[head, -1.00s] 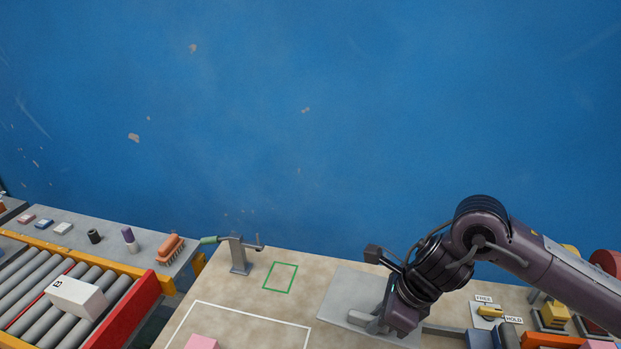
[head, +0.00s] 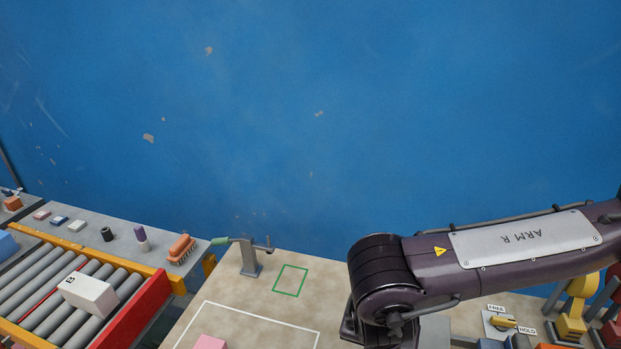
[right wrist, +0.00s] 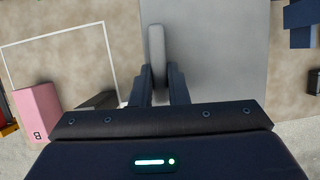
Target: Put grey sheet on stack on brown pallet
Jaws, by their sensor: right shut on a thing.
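The grey sheet (right wrist: 220,55) fills the upper middle of the right wrist view. A rounded pale grey bar (right wrist: 157,50) stands along its left edge, between my fingers. My right gripper (right wrist: 158,88) is shut on the sheet at this bar. In the head view my right arm hides the gripper and most of the sheet; only a small grey part (head: 435,330) shows beside the arm. The height of the sheet over the table cannot be told. No brown pallet or stack is recognisable. My left gripper is not in view.
A clamp post (head: 248,258) with a green handle stands by a green outline (head: 290,281) on the tan table. A pink block (head: 210,342) lies in the white outline. A roller conveyor (head: 60,300) is at left; a FREE/HOLD switch (head: 503,321) is at right.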

